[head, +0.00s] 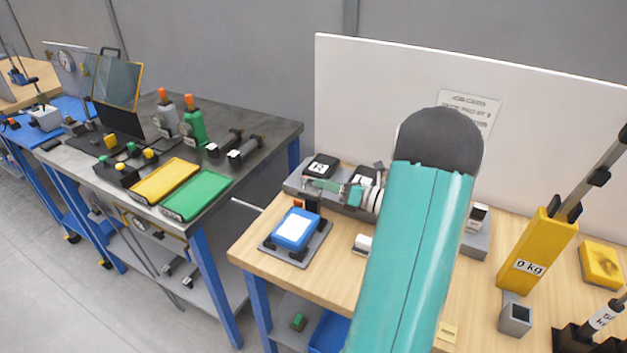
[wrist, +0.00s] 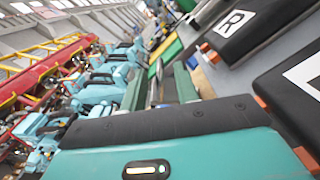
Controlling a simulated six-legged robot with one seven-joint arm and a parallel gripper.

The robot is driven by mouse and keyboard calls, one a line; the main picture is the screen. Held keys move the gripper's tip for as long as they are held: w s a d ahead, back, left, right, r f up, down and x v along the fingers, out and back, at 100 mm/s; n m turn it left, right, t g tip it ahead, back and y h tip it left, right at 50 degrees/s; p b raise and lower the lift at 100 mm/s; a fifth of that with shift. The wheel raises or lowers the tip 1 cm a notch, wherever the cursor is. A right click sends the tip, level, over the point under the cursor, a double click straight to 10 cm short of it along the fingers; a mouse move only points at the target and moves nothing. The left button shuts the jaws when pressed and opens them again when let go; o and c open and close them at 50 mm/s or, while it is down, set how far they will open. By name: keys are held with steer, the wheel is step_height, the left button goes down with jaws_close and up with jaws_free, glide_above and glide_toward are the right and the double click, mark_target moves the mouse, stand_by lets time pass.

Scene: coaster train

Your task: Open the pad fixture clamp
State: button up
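My gripper (head: 335,187) reaches left from behind my teal arm, low over a long grey fixture (head: 298,183) at the back left of the wooden bench. Two black blocks with white labels, one at the fixture's left end (head: 321,167), lie beyond it. In the wrist view a black block marked R (wrist: 236,22) and a second labelled block (wrist: 295,85) are close on the right. Narrow green finger-like bars (wrist: 186,82) show above my gripper's housing; their gap is unclear, and nothing is clearly held. I cannot make out which part is the clamp or its state.
A blue, white-topped block (head: 297,229) sits on a grey plate in front of the fixture. A white cylinder (head: 363,244) lies nearby. A white panel (head: 380,100) stands behind. A yellow 0 kg device (head: 537,255) is at right. A dark table (head: 230,165) stands left across a gap.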

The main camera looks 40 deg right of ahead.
steer(key=v, duration=0.8)
steer(key=shift+s, duration=0.2)
